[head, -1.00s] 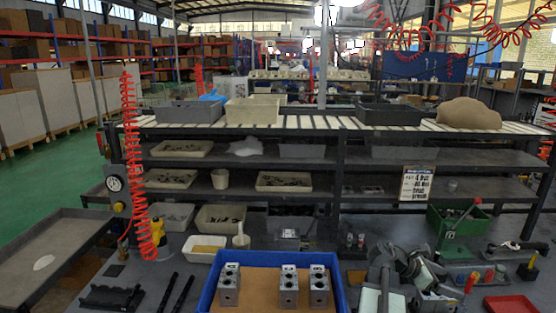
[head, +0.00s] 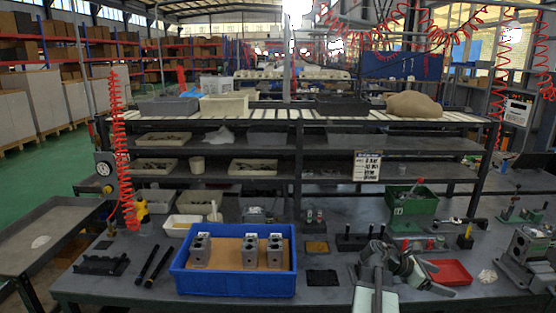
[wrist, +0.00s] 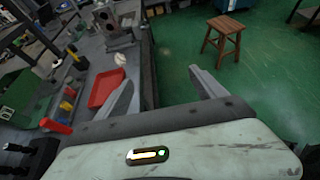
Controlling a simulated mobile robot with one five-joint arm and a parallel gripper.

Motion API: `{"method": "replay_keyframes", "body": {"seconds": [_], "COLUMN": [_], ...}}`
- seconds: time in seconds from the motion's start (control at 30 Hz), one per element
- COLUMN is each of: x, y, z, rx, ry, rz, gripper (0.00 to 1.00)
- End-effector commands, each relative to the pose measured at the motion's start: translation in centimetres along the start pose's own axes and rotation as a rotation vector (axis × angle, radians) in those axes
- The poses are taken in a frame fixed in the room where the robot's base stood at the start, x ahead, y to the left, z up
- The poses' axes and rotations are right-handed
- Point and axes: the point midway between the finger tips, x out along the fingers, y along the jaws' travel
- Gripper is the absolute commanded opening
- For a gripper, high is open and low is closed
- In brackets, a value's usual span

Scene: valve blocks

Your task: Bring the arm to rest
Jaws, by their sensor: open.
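My gripper (wrist: 162,78) is open in the wrist view, its two grey fingers apart with nothing between them. It points over the table's right edge toward the green floor. In the head view my folded arm (head: 378,274) shows at the bottom, right of the blue crate (head: 235,284). Three grey metal valve blocks stand upright in the crate: a left one (head: 200,252), a middle one (head: 250,254) and a right one (head: 274,252). My arm is apart from them.
A red tray (head: 448,272) lies right of my arm; the wrist view shows it too (wrist: 105,88). A metal fixture (head: 528,255) stands at the far right. A wooden stool (wrist: 222,35) stands on the open floor. Shelves (head: 300,145) line the table's back.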

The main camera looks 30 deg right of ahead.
Motion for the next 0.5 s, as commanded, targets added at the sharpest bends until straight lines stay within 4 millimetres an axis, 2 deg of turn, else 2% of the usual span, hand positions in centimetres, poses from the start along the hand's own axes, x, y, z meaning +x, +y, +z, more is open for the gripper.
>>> {"method": "replay_keyframes", "body": {"seconds": [0.27, 0.37, 0.5], "x": [-3.7, -5.6, -9.2], "y": [2.1, 2.9, 4.1], "z": [-4.1, -6.0, -9.6], "rx": [0.132, 0.191, 0.292], "ry": [0.097, 0.145, 0.236], "rz": [0.047, 0.064, 0.085], "gripper": [0.8, 0.8, 0.8]}}
